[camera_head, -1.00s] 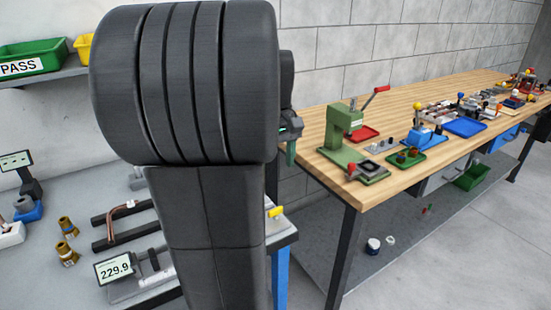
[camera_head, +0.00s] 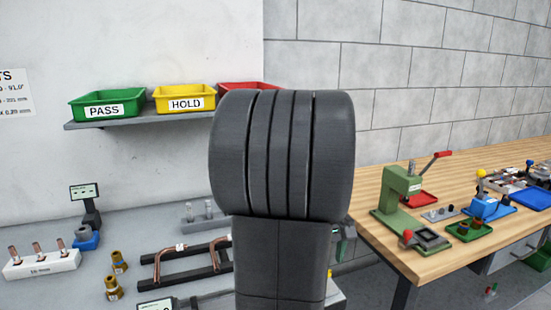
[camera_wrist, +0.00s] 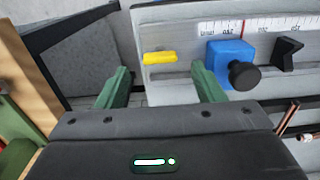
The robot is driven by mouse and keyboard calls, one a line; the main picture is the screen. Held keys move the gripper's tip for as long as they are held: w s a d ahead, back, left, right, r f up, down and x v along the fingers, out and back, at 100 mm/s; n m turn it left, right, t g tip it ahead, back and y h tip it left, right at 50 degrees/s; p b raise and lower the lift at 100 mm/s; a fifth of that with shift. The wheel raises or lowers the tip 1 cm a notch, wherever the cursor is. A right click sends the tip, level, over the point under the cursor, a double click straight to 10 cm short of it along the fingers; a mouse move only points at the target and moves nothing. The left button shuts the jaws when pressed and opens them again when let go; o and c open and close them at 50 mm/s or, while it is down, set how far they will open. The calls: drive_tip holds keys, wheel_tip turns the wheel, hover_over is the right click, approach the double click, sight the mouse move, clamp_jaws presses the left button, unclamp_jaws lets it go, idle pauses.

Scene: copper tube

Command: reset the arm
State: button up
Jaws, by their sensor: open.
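My gripper (camera_wrist: 161,84) is open in the wrist view, its two green fingers apart with nothing between them. Beyond the fingers is a grey measuring fixture (camera_wrist: 175,85) with a ruled scale, a blue slider (camera_wrist: 229,55) with a black knob, and a yellow piece (camera_wrist: 160,58). The right finger overlaps the fixture's face in the picture; I cannot tell whether it touches. In the head view my dark arm fills the middle and hides most of the gripper; only a small part shows at its right edge.
A bent copper tube (camera_head: 214,257) lies on a black rack (camera_head: 165,258) on the grey bench. Brass fittings (camera_head: 113,289) and a white tube block (camera_head: 42,264) stand left. PASS (camera_head: 108,103) and HOLD (camera_head: 184,98) bins sit on a shelf. A wooden bench (camera_head: 385,235) with a green press (camera_head: 398,192) stands right.

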wheel_tip(320, 180, down, 4)
drive_tip(key=shift+r, duration=0.25)
drive_tip(key=shift+f+b, duration=0.3)
drive_tip(key=shift+r+n, duration=0.15)
drive_tip(key=shift+n, duration=0.45)
